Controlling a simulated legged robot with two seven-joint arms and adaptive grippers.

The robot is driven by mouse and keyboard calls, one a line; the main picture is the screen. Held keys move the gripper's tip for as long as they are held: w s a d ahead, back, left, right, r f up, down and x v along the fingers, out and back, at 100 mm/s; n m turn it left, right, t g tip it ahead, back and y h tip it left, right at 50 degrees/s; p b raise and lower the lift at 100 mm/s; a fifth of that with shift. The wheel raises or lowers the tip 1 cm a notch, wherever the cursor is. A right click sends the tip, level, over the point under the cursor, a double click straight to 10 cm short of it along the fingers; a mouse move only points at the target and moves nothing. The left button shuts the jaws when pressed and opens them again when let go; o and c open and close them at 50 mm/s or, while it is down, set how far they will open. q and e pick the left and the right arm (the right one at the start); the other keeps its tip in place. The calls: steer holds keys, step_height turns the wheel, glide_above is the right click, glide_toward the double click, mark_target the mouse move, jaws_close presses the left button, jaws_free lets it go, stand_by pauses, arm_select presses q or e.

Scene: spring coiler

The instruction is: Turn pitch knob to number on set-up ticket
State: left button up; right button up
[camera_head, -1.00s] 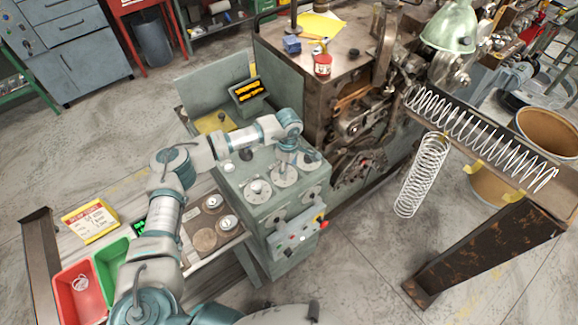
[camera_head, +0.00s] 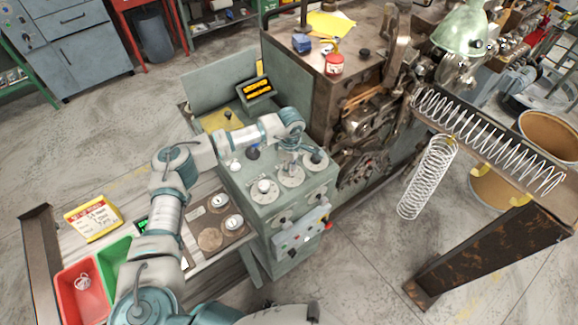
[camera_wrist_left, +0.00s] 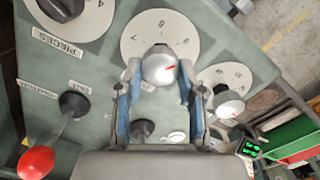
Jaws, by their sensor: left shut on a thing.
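My left gripper (camera_head: 290,161) points down at the middle dial (camera_head: 291,181) on the green control box. My right gripper is out of view.
Neighbouring knobs stand close: one dial with a silver knob (camera_head: 264,188) and one with a dark knob (camera_head: 316,157). A lever with a red ball (camera_wrist_left: 36,162) is near the fingers. Red (camera_head: 80,293) and green (camera_head: 113,265) bins sit at left.

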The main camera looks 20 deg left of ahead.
arm_select(q)
steer(key=shift+d+f+n+b, duration=0.1)
steer(key=shift+d+n+b, duration=0.1)
steer(key=shift+n+b, duration=0.75)
steer(key=shift+n, duration=0.65)
steer(key=n+b, duration=0.2)
steer(key=n, duration=0.3)
steer(key=shift+d, duration=0.1)
steer(key=n+b, duration=0.1)
steer(key=n, duration=0.4)
steer(key=shift+r, duration=0.2)
steer(key=n+b, duration=0.1)
steer(key=n, duration=0.3)
steer(key=shift+w+r, duration=0.1)
steer(key=n, duration=0.3)
steer(key=shift+n, duration=1.4)
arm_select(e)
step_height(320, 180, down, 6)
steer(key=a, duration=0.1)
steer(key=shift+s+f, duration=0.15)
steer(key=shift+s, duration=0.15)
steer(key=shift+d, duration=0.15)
